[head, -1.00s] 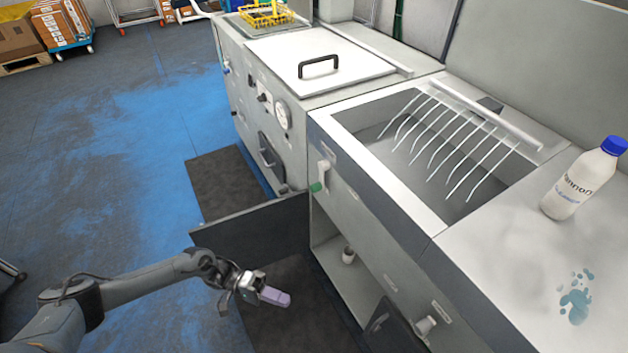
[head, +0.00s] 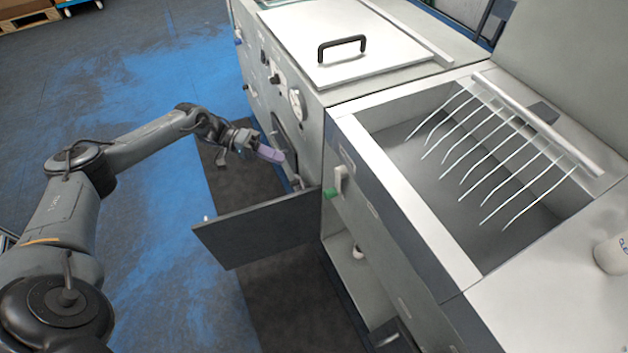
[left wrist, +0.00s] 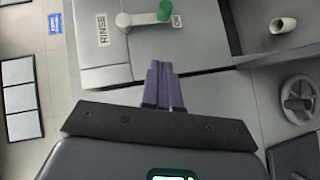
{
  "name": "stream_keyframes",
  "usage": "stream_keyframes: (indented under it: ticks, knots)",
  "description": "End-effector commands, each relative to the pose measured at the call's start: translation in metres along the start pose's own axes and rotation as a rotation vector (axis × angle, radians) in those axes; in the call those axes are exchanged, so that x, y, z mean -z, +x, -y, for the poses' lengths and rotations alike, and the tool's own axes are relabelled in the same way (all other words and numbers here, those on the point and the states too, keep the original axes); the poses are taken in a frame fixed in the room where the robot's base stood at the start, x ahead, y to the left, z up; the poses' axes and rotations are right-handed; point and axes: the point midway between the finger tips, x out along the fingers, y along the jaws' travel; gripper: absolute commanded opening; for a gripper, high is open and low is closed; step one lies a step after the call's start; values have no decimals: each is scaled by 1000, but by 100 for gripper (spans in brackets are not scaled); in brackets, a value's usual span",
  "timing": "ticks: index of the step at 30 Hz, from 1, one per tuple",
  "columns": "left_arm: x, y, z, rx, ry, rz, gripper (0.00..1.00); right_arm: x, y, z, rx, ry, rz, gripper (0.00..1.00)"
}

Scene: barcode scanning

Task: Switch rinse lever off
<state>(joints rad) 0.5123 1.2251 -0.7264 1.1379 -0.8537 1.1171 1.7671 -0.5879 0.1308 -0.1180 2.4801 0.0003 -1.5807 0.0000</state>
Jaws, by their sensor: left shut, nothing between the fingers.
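The rinse lever (head: 340,178) is a small white lever with a green tip (head: 331,193), on the front of the sink cabinet. In the left wrist view the lever (left wrist: 143,18) lies along the panel between a RINSE label (left wrist: 101,29) and a smaller label (left wrist: 176,21), its green tip beside the smaller one. My left gripper (head: 272,155) is shut and empty, out in front of the cabinets to the left of the lever. Its purple fingers (left wrist: 163,86) show in the left wrist view, apart from the lever. My right gripper is not in view.
An open dark cabinet door (head: 258,230) sticks out below and left of the lever. The sink (head: 475,262) holds a wire rack. A lidded unit (head: 345,72) with a black handle stands to its left. A white bottle (head: 612,254) is at the right edge.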

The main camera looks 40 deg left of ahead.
Motion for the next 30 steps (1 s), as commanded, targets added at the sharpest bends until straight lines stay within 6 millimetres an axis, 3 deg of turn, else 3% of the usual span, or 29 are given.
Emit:
stream_keyframes:
  ticks: [8,14,30]
  knots:
    - [-1,2,1,-1,-2,1,0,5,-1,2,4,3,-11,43]
    - [-2,16,2,-2,-1,4,0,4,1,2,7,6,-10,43]
    - [-6,107,3,-1,-2,4,0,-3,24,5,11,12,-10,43]
